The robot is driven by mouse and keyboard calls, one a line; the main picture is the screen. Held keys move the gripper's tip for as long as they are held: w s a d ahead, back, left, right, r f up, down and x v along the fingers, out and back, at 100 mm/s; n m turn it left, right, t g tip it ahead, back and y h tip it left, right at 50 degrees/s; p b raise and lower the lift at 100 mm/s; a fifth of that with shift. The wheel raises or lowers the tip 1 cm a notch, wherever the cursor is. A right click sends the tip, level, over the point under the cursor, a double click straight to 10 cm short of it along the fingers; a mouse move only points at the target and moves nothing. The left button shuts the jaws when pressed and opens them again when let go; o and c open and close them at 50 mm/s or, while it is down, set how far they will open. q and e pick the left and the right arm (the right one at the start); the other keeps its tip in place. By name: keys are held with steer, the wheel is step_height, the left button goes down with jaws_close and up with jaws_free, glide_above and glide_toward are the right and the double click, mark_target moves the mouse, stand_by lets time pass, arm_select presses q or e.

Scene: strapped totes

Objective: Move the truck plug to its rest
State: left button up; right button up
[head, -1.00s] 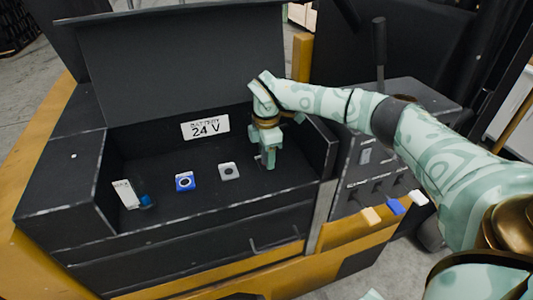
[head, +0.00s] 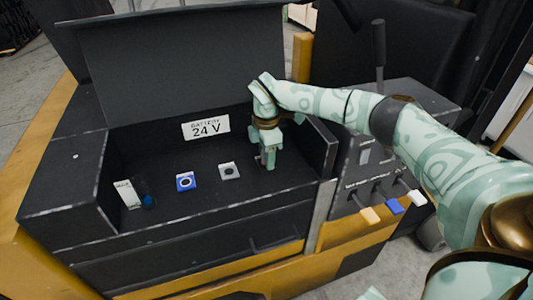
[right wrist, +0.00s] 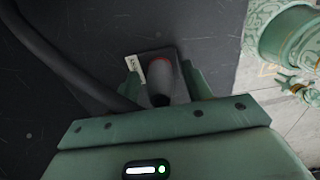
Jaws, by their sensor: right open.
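My right gripper (head: 268,160) points down inside the open battery box, at its right end. It is open. In the right wrist view the fingers (right wrist: 160,72) stand on either side of a dark grey plug-like piece (right wrist: 159,99) with a red part and a white tag. A thick black cable (right wrist: 62,62) runs beside it on the left. Whether the fingers touch the piece cannot be told. In the head view the gripper mostly hides it. A blue square fitting (head: 186,181) and a grey square fitting (head: 229,171) sit left of the gripper. My left gripper is not in view.
The box's raised lid (head: 180,70) stands behind, and its right wall (head: 322,155) is close to my gripper. A white 24 V label (head: 206,127) is on the back wall. A white tag (head: 127,194) lies at the left end. Coloured levers (head: 394,205) stick out at the right.

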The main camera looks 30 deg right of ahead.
steer(key=shift+p, duration=0.3)
jaws_close()
steer(key=shift+r, duration=0.1)
steer(key=shift+r+p, duration=2.9)
steer(key=shift+r, duration=0.05)
